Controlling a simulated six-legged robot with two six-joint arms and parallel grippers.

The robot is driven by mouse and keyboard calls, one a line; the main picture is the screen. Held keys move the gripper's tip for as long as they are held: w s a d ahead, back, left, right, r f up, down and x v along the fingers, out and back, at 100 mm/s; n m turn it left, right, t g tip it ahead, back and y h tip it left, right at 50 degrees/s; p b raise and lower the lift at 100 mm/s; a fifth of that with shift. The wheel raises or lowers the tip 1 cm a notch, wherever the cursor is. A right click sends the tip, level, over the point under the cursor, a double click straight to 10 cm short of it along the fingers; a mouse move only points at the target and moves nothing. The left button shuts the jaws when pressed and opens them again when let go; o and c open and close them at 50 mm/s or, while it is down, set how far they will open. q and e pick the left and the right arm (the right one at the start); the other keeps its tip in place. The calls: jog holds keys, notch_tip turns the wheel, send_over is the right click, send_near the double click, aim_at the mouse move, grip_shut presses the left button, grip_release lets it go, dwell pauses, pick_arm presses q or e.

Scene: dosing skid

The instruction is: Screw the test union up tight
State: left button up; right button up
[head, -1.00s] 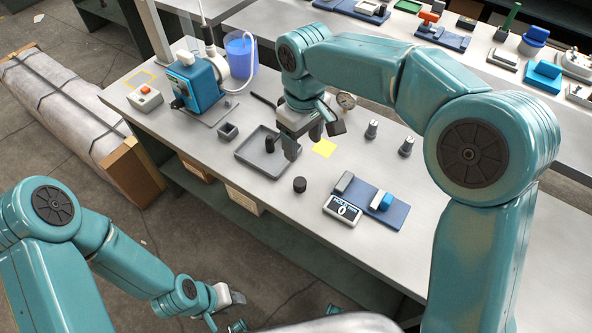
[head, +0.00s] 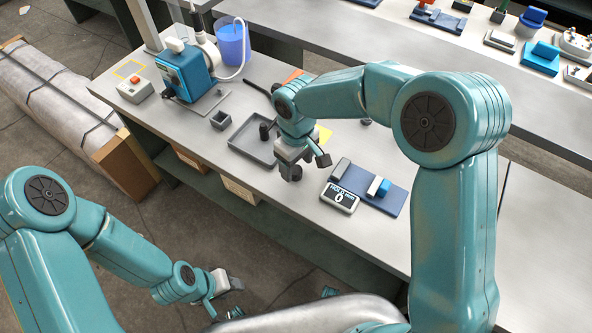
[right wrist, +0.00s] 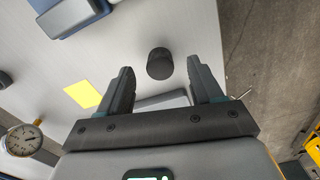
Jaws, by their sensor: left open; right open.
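My right gripper (head: 303,168) is low over the bench, between the grey tray and the blue board. Its jaws are open and empty. In the right wrist view the open fingers (right wrist: 160,72) straddle a short black round cap (right wrist: 160,63) on the bench, with a gap on both sides. In the head view the cap is mostly hidden by the gripper. My left gripper (head: 227,294) is open and empty, off the bench's front side.
A grey tray (head: 240,148) with a dark upright piece lies left of my right gripper. A dark readout box (head: 339,198) sits by the board. A yellow note (right wrist: 82,95) and round gauge (right wrist: 22,140) show in the wrist view. A blue pump (head: 183,72) stands further left.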

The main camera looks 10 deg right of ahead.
aim_at(296, 169)
jog(key=f, duration=0.3)
jog(key=shift+w, duration=0.2)
jog(key=shift+s+r, duration=0.1)
jog(key=c, duration=1.1)
